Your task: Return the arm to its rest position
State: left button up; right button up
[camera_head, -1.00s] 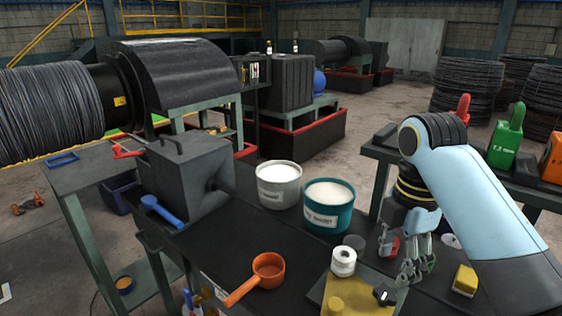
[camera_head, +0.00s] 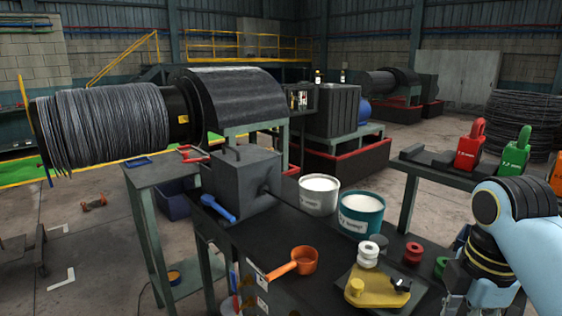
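My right arm comes in from the right in the head view, with a light blue link and a dark wrist. My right gripper (camera_head: 482,296) hangs low at the right end of the dark workbench (camera_head: 250,232). Its fingers are cut off by the bottom edge or hidden, so I cannot see whether it is open or shut. No object shows in it. My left gripper is not in view.
An orange ladle (camera_head: 304,260), white pot (camera_head: 319,195), teal pot (camera_head: 361,214), yellow fixture (camera_head: 375,290) and red spool (camera_head: 412,253) are on the bench. A rack behind holds a red tagged block (camera_head: 470,147) and green one (camera_head: 514,155).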

jog(key=s+m+t, duration=0.3)
jog(key=s+m, duration=1.3)
jog(key=s, duration=0.2)
notch_tip(320, 180, down, 42)
jog(key=s+d+g+b, duration=0.1)
jog(key=s+d+b, duration=0.15)
jog(key=b, duration=1.15)
pick_arm(q)
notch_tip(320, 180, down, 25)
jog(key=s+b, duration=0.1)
jog(key=b, duration=0.9)
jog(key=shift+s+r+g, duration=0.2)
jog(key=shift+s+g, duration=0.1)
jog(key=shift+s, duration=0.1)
pick_arm(e)
jog(key=s+f, duration=0.9)
jog(key=f, duration=0.3)
jog(key=s+d+f+g, duration=0.1)
jog(key=s+f, duration=0.7)
jog(key=f, duration=0.4)
jog(key=shift+s+m+h, duration=0.3)
jog(key=shift+s, duration=0.05)
jog(key=shift+d+g, duration=0.1)
jog(key=shift+g, duration=0.2)
